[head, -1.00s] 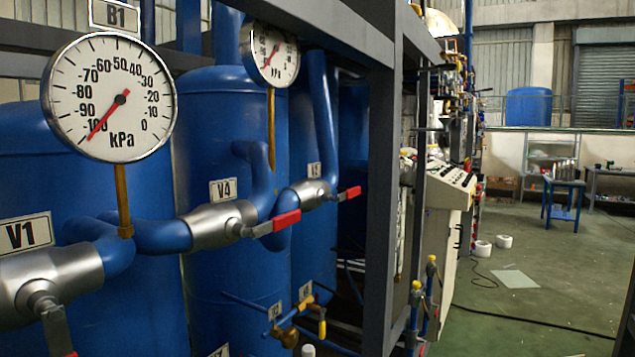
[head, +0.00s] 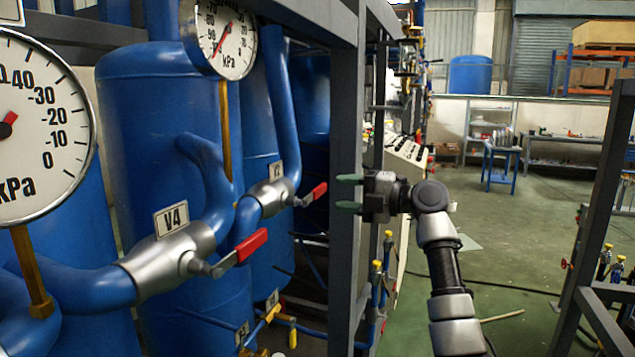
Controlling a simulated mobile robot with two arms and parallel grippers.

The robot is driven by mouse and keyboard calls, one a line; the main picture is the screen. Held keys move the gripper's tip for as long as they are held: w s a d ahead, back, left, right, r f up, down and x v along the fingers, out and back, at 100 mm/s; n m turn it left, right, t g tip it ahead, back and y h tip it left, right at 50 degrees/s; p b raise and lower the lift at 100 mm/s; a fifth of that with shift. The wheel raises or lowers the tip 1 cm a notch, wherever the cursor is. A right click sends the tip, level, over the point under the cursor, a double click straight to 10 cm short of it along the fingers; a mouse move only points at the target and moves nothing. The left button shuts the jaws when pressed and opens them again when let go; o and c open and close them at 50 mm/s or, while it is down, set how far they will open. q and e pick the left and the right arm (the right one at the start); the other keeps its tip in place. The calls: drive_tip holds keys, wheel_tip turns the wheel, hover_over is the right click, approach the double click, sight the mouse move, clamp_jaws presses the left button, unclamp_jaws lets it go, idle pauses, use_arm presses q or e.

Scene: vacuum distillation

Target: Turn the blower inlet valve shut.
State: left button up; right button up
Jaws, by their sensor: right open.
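A silver valve body (head: 170,258) labelled V4 sits on the blue pipework at the left, with a red-tipped lever (head: 250,245) slanting up to the right. Farther back, a second silver valve (head: 268,197) has a red lever (head: 314,194); its small label is hard to read. Nothing visible names either one as the blower inlet valve. My right gripper (head: 348,193) points left with its two greenish fingers apart and empty. In the picture it is in front of the grey frame post, right of the second valve's lever and apart from it. My left gripper is out of view.
A grey frame post (head: 345,260) stands between the blue tanks (head: 150,110) and the open floor. Pressure gauges (head: 228,40) hang above the pipes. Small valves with yellow handles (head: 292,335) are low down. Another grey frame (head: 606,210) stands at the right.

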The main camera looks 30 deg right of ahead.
sight(322, 192)
drive_tip(key=p+x, duration=0.2)
drive_tip(key=x, duration=0.4)
drive_tip(key=shift+f, duration=0.1)
clamp_jaws()
